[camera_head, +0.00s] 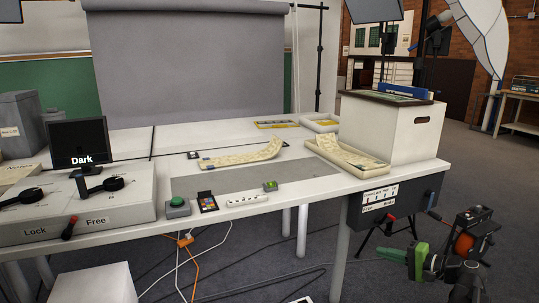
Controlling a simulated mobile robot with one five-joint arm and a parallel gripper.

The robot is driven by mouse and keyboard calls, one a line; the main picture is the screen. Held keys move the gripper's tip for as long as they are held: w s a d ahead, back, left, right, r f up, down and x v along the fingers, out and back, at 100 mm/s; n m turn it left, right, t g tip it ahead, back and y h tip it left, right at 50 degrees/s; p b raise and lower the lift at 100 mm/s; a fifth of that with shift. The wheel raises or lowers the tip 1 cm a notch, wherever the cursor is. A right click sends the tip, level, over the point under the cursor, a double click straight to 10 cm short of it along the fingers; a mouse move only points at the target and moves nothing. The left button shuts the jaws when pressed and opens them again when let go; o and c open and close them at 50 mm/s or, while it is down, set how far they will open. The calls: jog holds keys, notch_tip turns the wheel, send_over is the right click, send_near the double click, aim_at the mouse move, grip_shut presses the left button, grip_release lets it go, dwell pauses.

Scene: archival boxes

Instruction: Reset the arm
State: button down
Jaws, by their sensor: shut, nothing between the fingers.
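My arm (465,243), dark with an orange part, is folded at the lower right, beyond the table's front right corner. My gripper (392,254) is at its left end, with green parts, and points left. It is shut and holds nothing that I can see. It is over the floor, in front of the table's right end and apart from the things on the table.
A label panel (382,205) hangs near my gripper. Cables (190,258) lie below.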

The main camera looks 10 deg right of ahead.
jog(key=w+a+f+n+g+y+p, duration=0.1)
jog(key=w+a+n+g+p, duration=0.2)
jog(key=a, duration=1.3)
jog(key=s+a+f+n+g+h+p, duration=0.1)
jog(key=s+a+f+n+g+h, duration=0.15)
jog(key=a, duration=0.45)
jog(key=s+a+f+n+g+h+p, duration=0.1)
jog(key=s+a+f+n+g, duration=0.2)
jog(key=a, duration=0.4)
jog(key=s+a+f+n+g+h, duration=0.2)
jog(key=a+f+g, duration=0.15)
jog(key=a, duration=0.35)
jog(key=s+d+f+h, duration=0.2)
jog(key=d+h, duration=0.3)
jog(key=d, duration=0.4)
notch_tip(320, 180, up, 38)
jog(key=a+p, duration=0.1)
jog(key=p, duration=3.7)
